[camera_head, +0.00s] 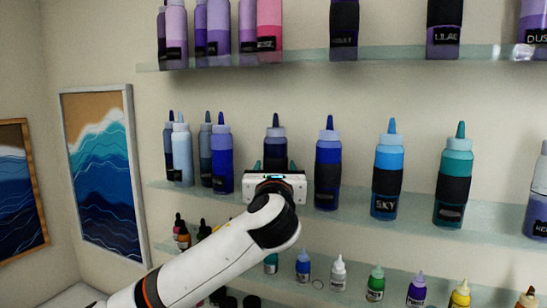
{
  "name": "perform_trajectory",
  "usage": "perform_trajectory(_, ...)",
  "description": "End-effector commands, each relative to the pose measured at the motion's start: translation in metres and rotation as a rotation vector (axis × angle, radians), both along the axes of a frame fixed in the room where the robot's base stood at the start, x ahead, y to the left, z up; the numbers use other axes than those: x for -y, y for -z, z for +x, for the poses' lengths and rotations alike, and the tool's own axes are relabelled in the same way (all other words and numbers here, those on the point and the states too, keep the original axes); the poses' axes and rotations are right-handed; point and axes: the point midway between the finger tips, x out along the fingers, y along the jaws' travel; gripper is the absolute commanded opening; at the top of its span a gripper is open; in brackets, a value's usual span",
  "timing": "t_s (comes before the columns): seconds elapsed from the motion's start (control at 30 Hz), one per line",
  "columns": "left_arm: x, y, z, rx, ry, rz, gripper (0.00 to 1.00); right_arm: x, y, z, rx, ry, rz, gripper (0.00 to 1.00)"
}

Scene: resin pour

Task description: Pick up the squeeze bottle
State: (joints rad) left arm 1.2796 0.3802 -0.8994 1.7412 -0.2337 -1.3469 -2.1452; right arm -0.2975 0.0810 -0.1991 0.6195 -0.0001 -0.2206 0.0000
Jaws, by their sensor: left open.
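Several squeeze bottles stand upright in a row on the middle glass shelf (490,236). My left gripper (275,166) is raised to this shelf, directly in front of a dark navy squeeze bottle (276,134). The gripper is open and hides the bottle's lower part; I cannot tell whether its fingers are beside the bottle or short of it. To the right stand a blue bottle (328,155), a light blue bottle labelled SKY (388,160) and a teal bottle (456,165). A darker blue bottle (222,160) stands to the left. My right gripper is not in view.
An upper glass shelf (390,54) carries purple, pink and dark bottles above. A lower shelf holds small paint bottles, including a green one (375,284); my left arm crosses in front of it. Wave pictures (103,170) hang on the left wall.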

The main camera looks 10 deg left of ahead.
Motion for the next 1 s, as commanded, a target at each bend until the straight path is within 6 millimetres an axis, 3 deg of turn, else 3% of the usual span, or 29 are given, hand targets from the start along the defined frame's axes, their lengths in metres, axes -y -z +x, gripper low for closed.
perform_trajectory(0.03, -0.007, -0.011, 0.009, 0.010, -0.012, -0.004, 0.58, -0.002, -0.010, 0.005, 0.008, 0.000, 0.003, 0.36)
perform_trajectory(0.13, -0.009, -0.011, 0.018, 0.011, -0.012, -0.005, 0.58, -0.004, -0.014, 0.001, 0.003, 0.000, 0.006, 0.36)
perform_trajectory(0.27, -0.009, -0.009, 0.021, 0.012, -0.009, -0.004, 0.58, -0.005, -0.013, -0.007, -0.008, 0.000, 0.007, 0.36)
perform_trajectory(0.4, -0.009, -0.008, 0.021, 0.011, -0.010, -0.004, 0.58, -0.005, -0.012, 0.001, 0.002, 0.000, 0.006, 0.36)
perform_trajectory(0.63, -0.008, -0.008, 0.020, 0.011, -0.009, -0.004, 0.19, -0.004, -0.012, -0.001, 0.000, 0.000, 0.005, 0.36)
perform_trajectory(1.0, -0.008, -0.009, 0.019, 0.013, -0.009, -0.005, 0.18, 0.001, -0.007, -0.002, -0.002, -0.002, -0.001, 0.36)
